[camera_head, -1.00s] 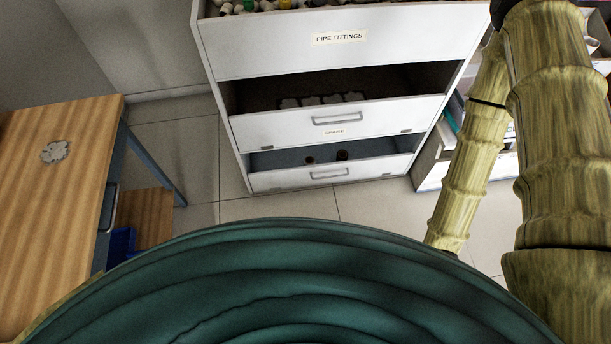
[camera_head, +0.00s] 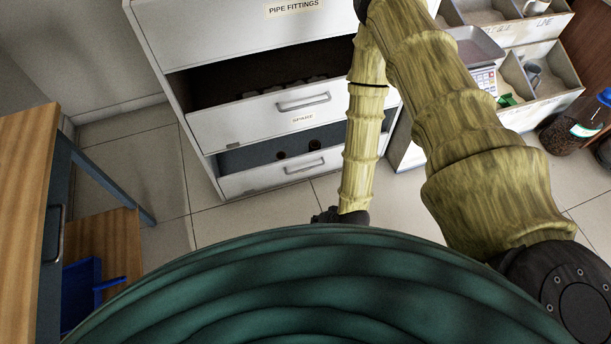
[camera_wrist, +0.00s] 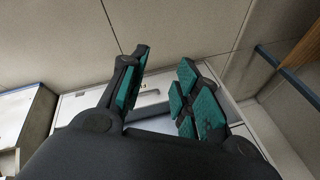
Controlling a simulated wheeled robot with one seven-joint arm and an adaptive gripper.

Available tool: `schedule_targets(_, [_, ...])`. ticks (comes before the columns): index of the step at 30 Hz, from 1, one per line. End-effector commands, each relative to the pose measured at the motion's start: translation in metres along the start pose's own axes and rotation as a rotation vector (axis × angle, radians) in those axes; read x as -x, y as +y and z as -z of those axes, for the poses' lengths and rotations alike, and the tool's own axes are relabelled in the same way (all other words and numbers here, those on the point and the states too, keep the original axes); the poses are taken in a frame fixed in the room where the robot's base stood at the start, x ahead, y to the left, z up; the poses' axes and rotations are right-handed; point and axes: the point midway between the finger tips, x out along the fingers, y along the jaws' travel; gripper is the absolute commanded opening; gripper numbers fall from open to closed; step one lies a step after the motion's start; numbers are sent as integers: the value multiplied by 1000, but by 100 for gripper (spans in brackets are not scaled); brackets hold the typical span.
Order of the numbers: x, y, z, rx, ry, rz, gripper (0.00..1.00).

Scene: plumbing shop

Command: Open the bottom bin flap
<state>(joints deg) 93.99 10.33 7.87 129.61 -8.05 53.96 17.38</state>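The white cabinet has a bottom bin flap (camera_head: 272,175) with a grey handle (camera_head: 304,167). The flap leans out at its top, and dark round items show in the gap behind it. Above it, the "SPARE" flap (camera_head: 236,125) also leans open. My gripper (camera_head: 340,216) is low in front of the cabinet, mostly hidden behind my green body in the head view. In the wrist view, my gripper (camera_wrist: 162,95) has its green-padded fingers spread, with nothing between them. The white cabinet front (camera_wrist: 150,99) with a handle lies beyond the fingers, apart from them.
A wooden table (camera_head: 25,200) with a lower shelf and a blue bin (camera_head: 82,290) stands at the left. Shelving bins (camera_head: 545,70) and a dark jar (camera_head: 575,125) are at the right. Tiled floor (camera_head: 225,222) is clear before the cabinet.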

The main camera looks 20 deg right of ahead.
Motion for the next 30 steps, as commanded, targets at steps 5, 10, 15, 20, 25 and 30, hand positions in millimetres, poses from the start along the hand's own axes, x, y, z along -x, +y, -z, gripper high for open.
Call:
schedule_targets(5, [-76, -8, 20, -142, 109, 105, 31])
schedule_targets(10, [-130, -13, 45, -282, 209, 207, 31])
schedule_targets(15, [-179, -14, 74, -421, 308, 314, 31])
schedule_targets(20, [-219, -7, 103, -550, 403, 417, 31])
schedule_targets(25, [-257, 6, 136, -681, 502, 535, 31])
schedule_targets(30, [-286, 25, 167, -797, 595, 650, 31])
